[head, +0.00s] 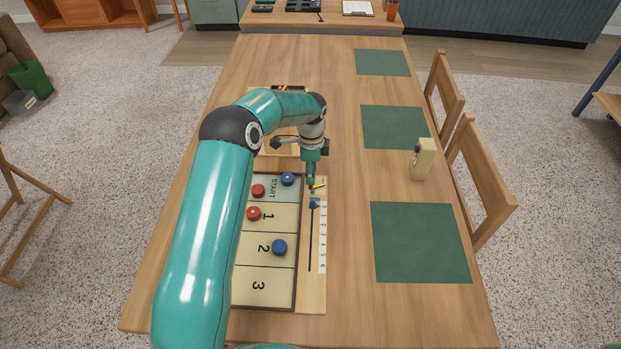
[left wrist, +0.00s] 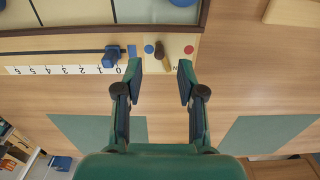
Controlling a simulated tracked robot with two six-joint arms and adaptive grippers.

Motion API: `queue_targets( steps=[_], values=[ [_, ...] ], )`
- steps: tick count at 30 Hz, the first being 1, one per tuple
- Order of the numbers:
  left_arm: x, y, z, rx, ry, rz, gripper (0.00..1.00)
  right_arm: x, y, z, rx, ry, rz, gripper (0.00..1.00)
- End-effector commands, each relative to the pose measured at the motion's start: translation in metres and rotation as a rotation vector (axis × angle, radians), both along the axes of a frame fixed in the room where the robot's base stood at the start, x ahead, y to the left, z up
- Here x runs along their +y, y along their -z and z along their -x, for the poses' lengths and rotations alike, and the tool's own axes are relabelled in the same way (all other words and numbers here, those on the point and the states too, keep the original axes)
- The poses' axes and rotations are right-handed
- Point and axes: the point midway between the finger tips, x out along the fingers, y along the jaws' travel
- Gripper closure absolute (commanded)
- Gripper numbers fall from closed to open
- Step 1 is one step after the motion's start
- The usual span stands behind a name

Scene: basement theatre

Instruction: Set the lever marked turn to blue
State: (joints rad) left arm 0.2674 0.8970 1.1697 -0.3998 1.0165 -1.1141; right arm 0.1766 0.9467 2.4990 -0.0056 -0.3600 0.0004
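The lever (left wrist: 163,56) is a small bar with a dark brown end and a gold end, on the wooden strip beside the game board. It also shows in the head view (head: 318,186). In the left wrist view it lies between a blue dot (left wrist: 148,49) and a red dot (left wrist: 188,49). Its dark end leans toward the blue side, its gold end slants toward the red side; I cannot tell which end points. The label is mostly hidden. My left gripper (left wrist: 160,72) is open and empty, its fingers apart on either side of the lever. My right gripper is out of view.
A blue slider knob (left wrist: 112,55) stands near 0 on the number scale (head: 322,240), close to the lever. A cream box (head: 422,160) and green mats (head: 420,243) are to the right.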

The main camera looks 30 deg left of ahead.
Motion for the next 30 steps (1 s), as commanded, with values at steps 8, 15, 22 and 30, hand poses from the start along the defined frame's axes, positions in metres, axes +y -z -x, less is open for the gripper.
queue_targets(
  steps=[8,15,22,30],
  values=[
    [0.0,0.038,0.0,0.001,0.0,0.0,0.61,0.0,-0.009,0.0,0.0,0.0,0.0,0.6],
    [-0.001,0.045,0.0,-0.001,0.001,0.0,0.61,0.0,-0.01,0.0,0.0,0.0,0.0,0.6],
    [-0.001,0.045,-0.001,0.0,0.002,0.0,0.71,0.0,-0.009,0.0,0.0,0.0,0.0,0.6],
    [-0.001,0.045,-0.001,0.0,0.002,0.0,1.0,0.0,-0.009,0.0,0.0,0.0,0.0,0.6]
  ],
)
